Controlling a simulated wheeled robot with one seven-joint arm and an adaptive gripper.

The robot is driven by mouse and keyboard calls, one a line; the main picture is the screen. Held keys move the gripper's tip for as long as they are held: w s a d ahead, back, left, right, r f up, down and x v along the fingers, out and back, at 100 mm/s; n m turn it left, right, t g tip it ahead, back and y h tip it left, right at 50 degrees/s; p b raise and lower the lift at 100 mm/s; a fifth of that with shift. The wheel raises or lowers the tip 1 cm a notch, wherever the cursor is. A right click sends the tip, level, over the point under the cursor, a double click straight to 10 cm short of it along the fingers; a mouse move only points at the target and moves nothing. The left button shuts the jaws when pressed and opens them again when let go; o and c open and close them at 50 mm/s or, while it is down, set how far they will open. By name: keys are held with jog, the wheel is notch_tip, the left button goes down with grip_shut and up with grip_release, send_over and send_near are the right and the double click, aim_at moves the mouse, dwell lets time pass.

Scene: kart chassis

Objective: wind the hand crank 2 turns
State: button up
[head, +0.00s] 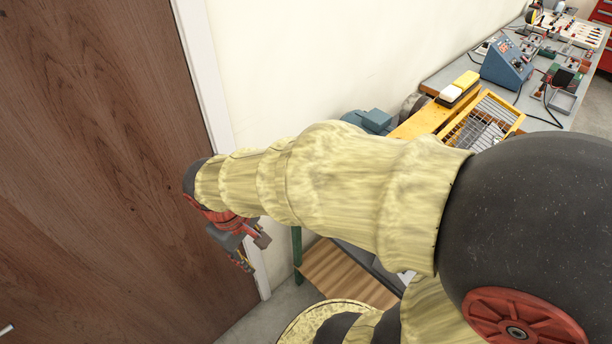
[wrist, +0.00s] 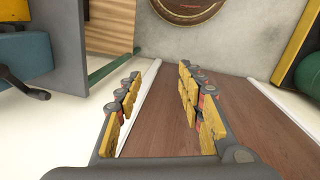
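A dark crank-like handle (wrist: 28,88) shows at the left edge of the wrist view, joined to a teal-blue body (wrist: 22,55). I cannot tell for sure that it is the hand crank. A blue machine part (head: 370,120) shows past my arm in the head view, partly hidden by the arm. My gripper (wrist: 162,75) is open and empty, with its yellow-padded fingers well apart. In the head view my gripper (head: 251,249) hangs in front of the brown door, apart from the bench and touching nothing that I can see.
The wooden door (head: 90,170) is close behind my gripper. A workbench (head: 440,75) with tools and a yellow wire tray (head: 480,125) runs along the wall. A wooden shelf (head: 345,275) is low under it. A round brown object (wrist: 188,8) and a green cylinder (wrist: 309,75) edge the wrist view.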

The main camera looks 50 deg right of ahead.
jog(key=d+f+n+g+h+p, duration=0.2)
jog(key=d+f+n+g+h, duration=0.2)
jog(key=d+f, duration=0.3)
jog(key=d+f+n+g+h+p, duration=0.25)
jog(key=d+f+n+h, duration=0.2)
jog(key=d, duration=0.55)
jog(key=w+d+r+n+t+h, duration=0.2)
jog(key=w+d+n+t+h, duration=0.2)
jog(key=w+d+n+h, duration=0.5)
jog(key=d+m, duration=0.1)
jog(key=d, duration=0.1)
jog(key=d+m+y, duration=0.1)
jog(key=w+d+m, duration=0.1)
jog(key=d, duration=0.1)
jog(key=shift+w+d+b, duration=0.1)
jog(key=shift+d+b, duration=0.2)
jog(key=shift+d, duration=0.05)
jog(key=shift+c, duration=0.6)
jog(key=c, duration=0.8)
grip_shut()
